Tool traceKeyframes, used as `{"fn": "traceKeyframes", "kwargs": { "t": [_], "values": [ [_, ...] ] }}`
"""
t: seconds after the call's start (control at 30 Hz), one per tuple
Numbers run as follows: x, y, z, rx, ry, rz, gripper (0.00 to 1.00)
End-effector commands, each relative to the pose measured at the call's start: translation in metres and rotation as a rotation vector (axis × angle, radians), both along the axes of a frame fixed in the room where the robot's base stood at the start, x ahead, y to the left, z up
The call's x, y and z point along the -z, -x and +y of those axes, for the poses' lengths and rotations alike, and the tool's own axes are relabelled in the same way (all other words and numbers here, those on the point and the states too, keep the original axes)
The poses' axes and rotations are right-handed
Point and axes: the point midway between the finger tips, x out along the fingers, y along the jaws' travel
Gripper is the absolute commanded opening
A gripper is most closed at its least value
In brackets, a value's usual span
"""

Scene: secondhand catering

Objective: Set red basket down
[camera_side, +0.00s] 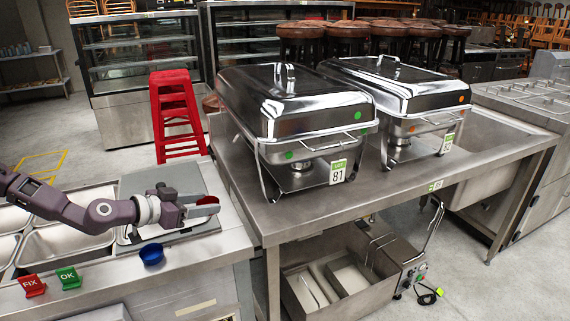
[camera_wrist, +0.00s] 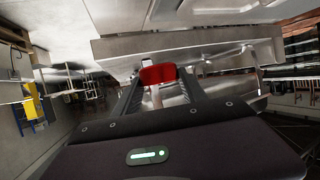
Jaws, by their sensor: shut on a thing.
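A small red item, the red basket (camera_side: 208,200), sits between the fingers of my gripper (camera_side: 203,206) at the right end of my arm. In the wrist view the red basket (camera_wrist: 158,75) shows as a red patch between the two dark fingers of my gripper (camera_wrist: 160,86). The gripper is shut on it. In the side view the fingers hide much of the basket, so its full shape does not show. It is over the grey metal plate (camera_side: 132,236) on the counter; I cannot tell whether it touches anything below.
A small blue bowl (camera_side: 151,254) stands in front of the plate. Red FIX (camera_side: 32,286) and green OK (camera_side: 69,277) signs stand at the front left, beside steel pans (camera_side: 66,240). Two chafing dishes (camera_side: 290,108) (camera_side: 395,92) occupy the steel table at right. Red stools (camera_side: 175,112) stand behind.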

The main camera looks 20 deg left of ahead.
Motion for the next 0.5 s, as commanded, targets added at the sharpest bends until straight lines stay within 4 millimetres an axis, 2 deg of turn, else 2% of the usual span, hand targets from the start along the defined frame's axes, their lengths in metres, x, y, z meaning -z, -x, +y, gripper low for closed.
{"fn": "traceKeyframes", "kwargs": {
  "t": [0.1,0.2,0.27,0.5],
  "values": [
    [0.006,-0.017,0.014,0.0,0.006,0.001,0.04],
    [0.007,-0.029,0.019,-0.003,0.0,0.0,0.04],
    [0.007,-0.043,0.014,-0.003,0.0,0.0,0.04],
    [0.008,-0.117,-0.019,-0.001,-0.001,0.002,0.04]
  ]
}}
